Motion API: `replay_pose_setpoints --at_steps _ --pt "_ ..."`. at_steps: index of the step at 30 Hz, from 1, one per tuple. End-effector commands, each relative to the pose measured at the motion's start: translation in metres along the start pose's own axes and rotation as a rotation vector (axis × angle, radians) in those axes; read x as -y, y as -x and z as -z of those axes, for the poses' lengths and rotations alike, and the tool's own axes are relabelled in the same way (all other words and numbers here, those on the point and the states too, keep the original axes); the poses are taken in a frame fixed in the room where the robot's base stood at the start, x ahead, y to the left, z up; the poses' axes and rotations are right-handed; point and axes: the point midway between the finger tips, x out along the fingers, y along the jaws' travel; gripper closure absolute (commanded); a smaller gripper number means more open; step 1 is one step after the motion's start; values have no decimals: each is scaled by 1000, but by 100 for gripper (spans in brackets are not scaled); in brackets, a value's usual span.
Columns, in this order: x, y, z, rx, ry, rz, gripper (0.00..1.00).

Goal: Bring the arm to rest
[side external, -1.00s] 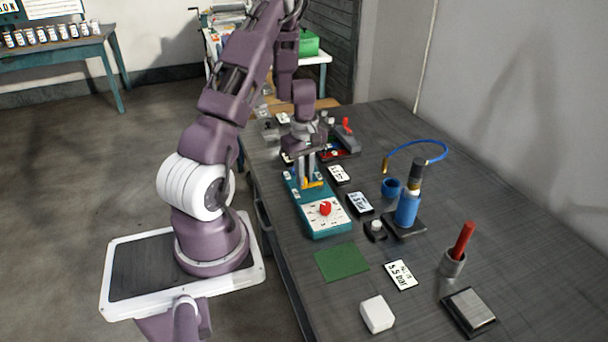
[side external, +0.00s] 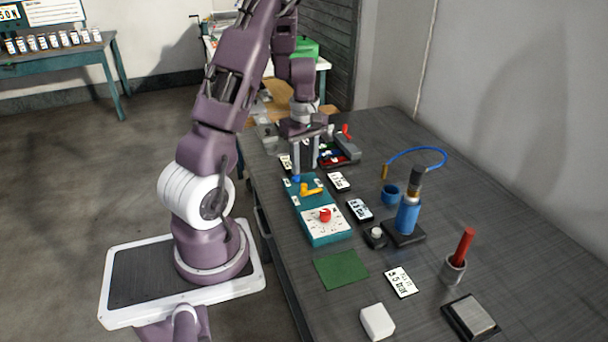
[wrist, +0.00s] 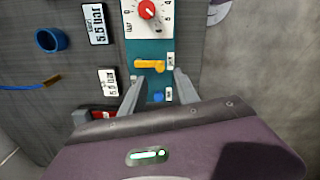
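My gripper (side external: 303,169) hangs above the far end of the teal panel (side external: 331,237), with its two fingers apart and nothing between them. In the wrist view my gripper (wrist: 156,85) also shows spread fingers, with the panel below and between them. The panel carries a yellow lever (side external: 311,190), a red knob (side external: 325,214) on a white dial and a blue button (side external: 296,179). The yellow lever (wrist: 149,65) lies crosswise on the panel in the wrist view, apart from the fingers.
Right of the panel stand a blue cylinder (side external: 407,214) on a black base, a blue ring (side external: 391,194) and a blue hose (side external: 420,150). A tray (side external: 335,151) with coloured parts is close behind my gripper. A green mat (side external: 341,270) lies in front.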

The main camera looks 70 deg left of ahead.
Motion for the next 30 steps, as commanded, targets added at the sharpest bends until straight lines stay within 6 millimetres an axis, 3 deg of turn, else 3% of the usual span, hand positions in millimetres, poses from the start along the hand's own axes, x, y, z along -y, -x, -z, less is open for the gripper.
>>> replay_pose_setpoints --at_steps 13,16,17,19,22,24,27,30 --pt "0 4 0 1 -1 0 63" --pt "-6 20 -17 7 -65 -29 63" --pt "-10 31 -29 11 -115 -49 63" --pt "-16 68 -72 21 -289 -117 63" --pt "1 129 -151 12 -645 -225 63" --pt "32 162 -200 -22 -912 -291 63" --pt "86 191 -246 -111 -1261 -364 63" --pt "132 201 -265 -220 -1522 -409 63"
